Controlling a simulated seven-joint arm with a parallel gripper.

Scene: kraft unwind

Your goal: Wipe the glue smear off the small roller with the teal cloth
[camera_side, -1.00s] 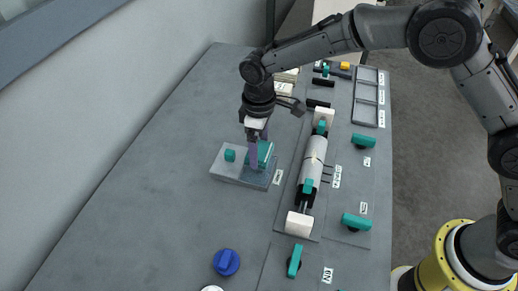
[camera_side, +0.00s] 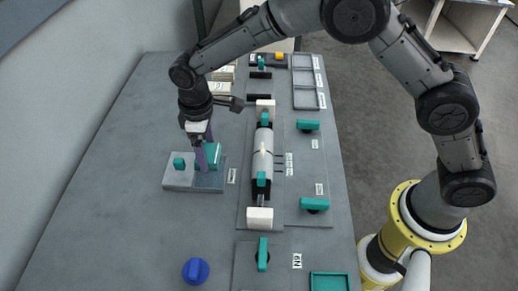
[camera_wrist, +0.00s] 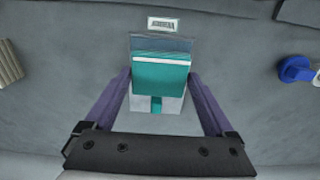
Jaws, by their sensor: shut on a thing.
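The teal cloth (camera_side: 214,157) is a folded pad with a pale edge on a grey tray (camera_side: 180,186) left of the roller; it also shows in the wrist view (camera_wrist: 160,78). My gripper (camera_side: 206,160) points down at the tray, its purple fingers shut on the cloth from both sides, as the wrist view (camera_wrist: 160,84) shows. The cloth appears low at the tray; contact beneath it is hidden. The pale roller (camera_side: 262,165) with black ends lies between two white blocks, to the right of my gripper. A faint yellowish mark, perhaps the glue smear (camera_side: 262,149), shows on it.
Teal handles (camera_side: 313,204) stand beside and around the roller. A blue knob (camera_side: 195,271) is at the front and a compartment tray (camera_side: 307,83) at the back right. White blocks (camera_side: 223,73) lie behind my gripper. The left of the table is clear.

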